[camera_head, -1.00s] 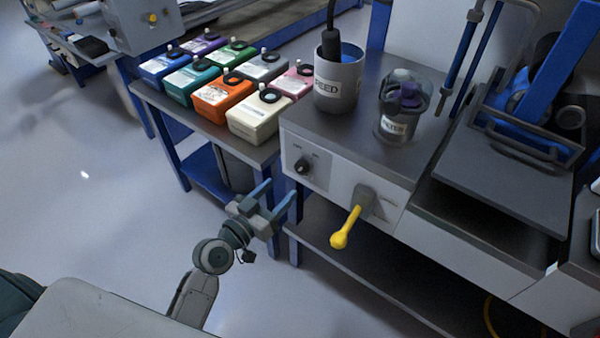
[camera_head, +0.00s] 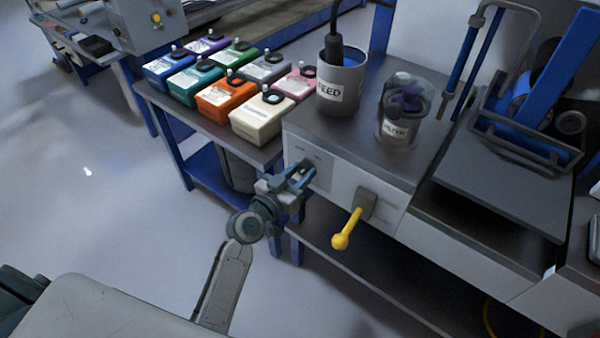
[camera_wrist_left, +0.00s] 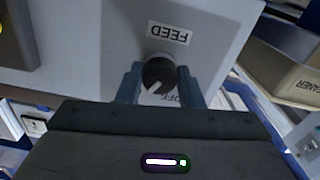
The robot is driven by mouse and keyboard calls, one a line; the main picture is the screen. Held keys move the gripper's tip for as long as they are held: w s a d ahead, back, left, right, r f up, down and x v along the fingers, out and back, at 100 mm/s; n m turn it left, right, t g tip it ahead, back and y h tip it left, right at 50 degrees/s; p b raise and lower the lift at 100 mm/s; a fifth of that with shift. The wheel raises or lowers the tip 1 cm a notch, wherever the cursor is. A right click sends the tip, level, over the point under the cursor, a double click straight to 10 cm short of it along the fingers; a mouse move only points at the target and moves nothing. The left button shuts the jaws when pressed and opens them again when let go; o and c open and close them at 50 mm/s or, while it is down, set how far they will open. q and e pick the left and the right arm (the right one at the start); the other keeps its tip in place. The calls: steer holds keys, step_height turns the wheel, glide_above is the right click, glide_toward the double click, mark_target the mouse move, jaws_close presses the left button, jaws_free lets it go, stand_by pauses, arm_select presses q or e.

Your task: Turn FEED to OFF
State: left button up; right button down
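The black FEED knob (camera_wrist_left: 158,72) with a white pointer line shows in the left wrist view. It sits on the pale front panel (camera_wrist_left: 100,30), between a FEED label (camera_wrist_left: 168,33) and a partly covered OFF label (camera_wrist_left: 172,101); both read upside down there. My left gripper (camera_head: 307,172) is at the panel in the head view, hiding the knob. In the wrist view its two fingers (camera_wrist_left: 160,85) stand on either side of the knob, open, with a small gap seeming to show at the right finger. My right gripper is not in view.
A yellow-handled lever (camera_head: 346,230) sticks out of the same panel to the right of my left gripper. A FEED pot (camera_head: 340,85) and a clear jar (camera_head: 400,110) stand on top.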

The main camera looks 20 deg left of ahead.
arm_select(q)
steer(key=shift+c, duration=1.4)
steer(key=n, duration=0.3)
steer(key=n+p, duration=0.1)
steer(key=n, duration=0.1)
steer(key=shift+n, duration=0.4)
steer(key=shift+r+n, duration=0.1)
steer(key=shift+n, duration=0.3)
steer(key=n+p, duration=0.1)
steer(key=n, duration=0.2)
steer(key=shift+n+p, duration=0.35)
steer(key=shift+n, duration=0.85)
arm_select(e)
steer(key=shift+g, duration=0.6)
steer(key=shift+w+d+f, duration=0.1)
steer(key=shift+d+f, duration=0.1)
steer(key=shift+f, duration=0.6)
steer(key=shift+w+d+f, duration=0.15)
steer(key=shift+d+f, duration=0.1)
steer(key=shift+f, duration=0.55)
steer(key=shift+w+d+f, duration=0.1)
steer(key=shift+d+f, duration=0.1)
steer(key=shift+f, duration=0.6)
